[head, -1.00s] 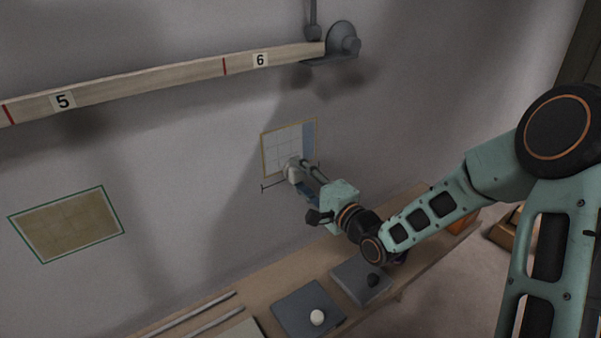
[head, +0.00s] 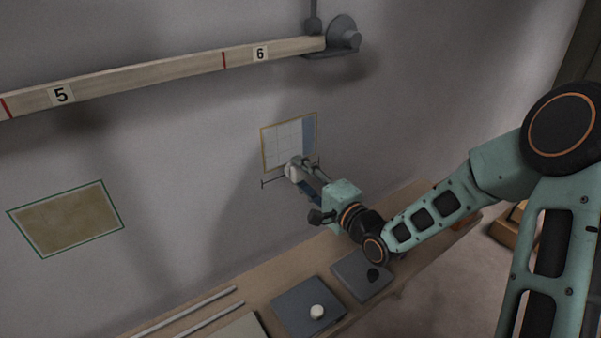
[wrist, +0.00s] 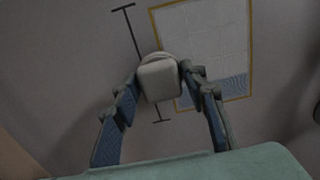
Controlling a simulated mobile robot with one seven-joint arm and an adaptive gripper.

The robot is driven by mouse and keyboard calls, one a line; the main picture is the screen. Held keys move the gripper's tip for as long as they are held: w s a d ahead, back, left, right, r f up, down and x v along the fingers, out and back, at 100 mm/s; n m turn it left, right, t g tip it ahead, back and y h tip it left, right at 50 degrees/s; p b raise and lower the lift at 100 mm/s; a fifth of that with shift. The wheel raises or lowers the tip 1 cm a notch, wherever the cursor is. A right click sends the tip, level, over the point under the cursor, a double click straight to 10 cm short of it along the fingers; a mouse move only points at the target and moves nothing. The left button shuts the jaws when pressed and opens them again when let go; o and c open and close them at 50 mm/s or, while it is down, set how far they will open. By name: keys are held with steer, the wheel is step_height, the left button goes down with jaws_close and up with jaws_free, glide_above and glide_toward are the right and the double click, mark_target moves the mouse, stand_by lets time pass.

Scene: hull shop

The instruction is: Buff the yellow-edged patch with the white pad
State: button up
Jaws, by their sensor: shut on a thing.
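The yellow-edged patch (head: 283,142) is on the wall, mostly pale with grid lines, with a blue strip (head: 308,136) along its right side. In the wrist view the patch (wrist: 205,40) is upper right of centre and the blue strip (wrist: 228,90) lies along its lower end. My gripper (head: 303,172) is shut on the white pad (head: 291,171), in front of the wall at the patch's lower edge. The wrist view shows the pad (wrist: 158,81) between both fingers, overlapping the patch's left edge. I cannot tell whether the pad touches the wall.
A thin dark bar mark (head: 272,182) is on the wall below the patch. A green-edged tan patch (head: 68,220) is further left. A numbered beam (head: 190,68) runs above.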

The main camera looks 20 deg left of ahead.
steer(key=shift+s+d, duration=0.2)
steer(key=w+d, duration=0.1)
steer(key=w+d+p, duration=0.1)
steer(key=shift+w+d+r, duration=0.1)
steer(key=shift+w+d, duration=0.05)
steer(key=shift+w, duration=0.25)
steer(key=shift+w+a, duration=0.4)
steer(key=shift+a, duration=0.1)
stand_by(0.5)
